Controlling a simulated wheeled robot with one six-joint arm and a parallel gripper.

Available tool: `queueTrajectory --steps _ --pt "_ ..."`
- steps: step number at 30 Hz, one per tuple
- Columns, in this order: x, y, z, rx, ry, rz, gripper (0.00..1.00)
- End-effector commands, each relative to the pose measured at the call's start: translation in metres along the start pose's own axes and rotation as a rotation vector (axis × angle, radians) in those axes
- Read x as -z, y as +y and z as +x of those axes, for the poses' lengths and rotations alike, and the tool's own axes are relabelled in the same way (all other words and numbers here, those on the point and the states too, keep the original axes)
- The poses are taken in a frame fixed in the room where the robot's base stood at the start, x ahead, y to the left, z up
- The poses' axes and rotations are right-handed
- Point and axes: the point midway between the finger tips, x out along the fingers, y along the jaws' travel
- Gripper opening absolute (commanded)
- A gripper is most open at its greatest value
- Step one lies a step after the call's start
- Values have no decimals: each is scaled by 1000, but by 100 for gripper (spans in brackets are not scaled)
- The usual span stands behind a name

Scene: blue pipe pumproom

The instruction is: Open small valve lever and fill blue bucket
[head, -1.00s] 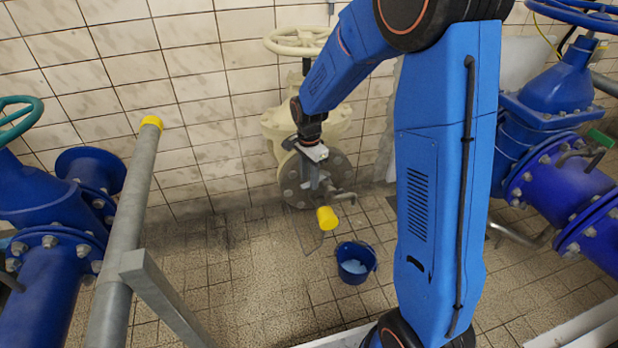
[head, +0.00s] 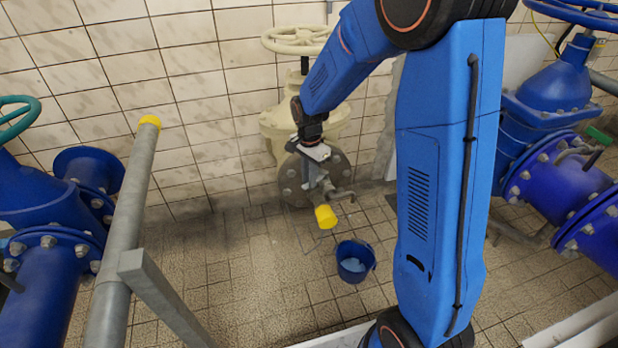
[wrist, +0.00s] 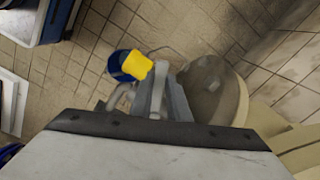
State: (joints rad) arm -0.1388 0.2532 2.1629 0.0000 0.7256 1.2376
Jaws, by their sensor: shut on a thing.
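The blue bucket (head: 355,262) stands upright on the floor, with a pale blue patch inside. In the wrist view the bucket (wrist: 121,68) is partly hidden by the yellow end. The small valve lever, with a yellow end (head: 326,217), is at the flange below the cream valve. Its yellow end (wrist: 138,66) also shows in the wrist view. My gripper (head: 318,189) is shut on the lever, behind the yellow end. In the wrist view my gripper's grey fingers (wrist: 163,92) flank a pale bar. A metal spout (head: 343,194) juts out right of the fingers, above the bucket.
A cream valve with a handwheel (head: 297,40) stands against the tiled wall. Blue pipes and valves stand at left (head: 45,240) and right (head: 560,165). A grey rail with a yellow cap (head: 149,121) rises at left. The tiled floor left of the bucket is clear.

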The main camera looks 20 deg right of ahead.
Motion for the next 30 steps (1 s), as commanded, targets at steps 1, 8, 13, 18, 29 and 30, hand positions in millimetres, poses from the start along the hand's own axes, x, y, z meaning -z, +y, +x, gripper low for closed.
queueTrajectory --steps 1,8,13,18,29,30 --pt "0 0 0 0 0 0 0" --pt "0 0 0 0 0 0 34" --pt "0 0 -1 0 0 1 34" --pt "0 -1 -15 4 1 1 34" --pt "0 -1 -84 3 1 1 34" --pt "0 -1 -92 4 2 1 34"
